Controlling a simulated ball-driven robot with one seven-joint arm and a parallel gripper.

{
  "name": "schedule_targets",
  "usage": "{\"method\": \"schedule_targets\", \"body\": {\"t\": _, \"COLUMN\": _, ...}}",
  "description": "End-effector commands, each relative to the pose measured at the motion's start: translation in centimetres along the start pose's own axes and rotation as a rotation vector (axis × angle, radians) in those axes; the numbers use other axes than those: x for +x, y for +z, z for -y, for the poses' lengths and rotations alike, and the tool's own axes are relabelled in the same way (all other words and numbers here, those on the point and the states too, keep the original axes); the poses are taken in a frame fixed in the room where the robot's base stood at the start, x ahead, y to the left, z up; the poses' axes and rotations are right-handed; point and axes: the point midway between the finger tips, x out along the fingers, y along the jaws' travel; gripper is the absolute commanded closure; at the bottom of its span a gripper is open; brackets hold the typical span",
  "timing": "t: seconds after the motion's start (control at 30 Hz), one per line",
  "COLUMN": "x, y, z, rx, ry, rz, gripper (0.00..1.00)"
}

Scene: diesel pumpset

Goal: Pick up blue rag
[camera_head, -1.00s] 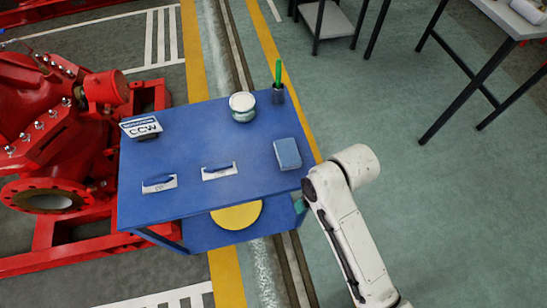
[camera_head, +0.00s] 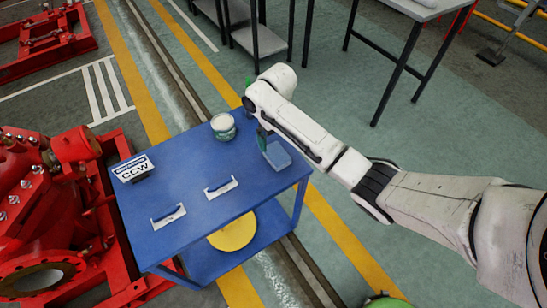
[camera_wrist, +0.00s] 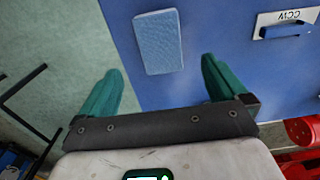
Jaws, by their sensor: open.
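The blue rag (camera_head: 277,155) is a light blue, folded rectangle lying flat near the right edge of the blue table (camera_head: 190,240). It also shows in the wrist view (camera_wrist: 159,42), ahead of my fingers and about centred between them. My gripper (camera_wrist: 160,85) has two green fingers, spread wide with nothing between them. In the head view my gripper (camera_head: 264,138) is over the table beside the rag, and my wrist partly hides it. The rag is apart from the fingers in the wrist view.
A white jar (camera_head: 223,126) stands behind the rag. A yellow disc (camera_head: 233,232) lies on the lower shelf. Red machinery (camera_head: 50,190) stands left.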

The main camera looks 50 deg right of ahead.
Motion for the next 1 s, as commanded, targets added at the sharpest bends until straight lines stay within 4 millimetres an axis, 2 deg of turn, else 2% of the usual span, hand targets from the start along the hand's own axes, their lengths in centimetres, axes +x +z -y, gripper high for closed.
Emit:
{"method": "schedule_targets", "body": {"t": 0.1, "x": 1.9, "y": 0.1, "z": 0.0, "rx": 0.0, "ry": 0.001, "rz": 0.002, "gripper": 0.01}}
{"method": "schedule_targets", "body": {"t": 0.37, "x": 3.7, "y": 0.1, "z": 0.0, "rx": 0.0, "ry": 0.001, "rz": 0.0, "gripper": 0.01}}
{"method": "schedule_targets", "body": {"t": 0.7, "x": 8.0, "y": 0.2, "z": 0.1, "rx": -0.002, "ry": 0.0, "rz": 0.0, "gripper": 0.01}}
{"method": "schedule_targets", "body": {"t": 1.0, "x": 8.3, "y": 0.2, "z": 0.1, "rx": -0.001, "ry": -0.001, "rz": -0.001, "gripper": 0.02}}
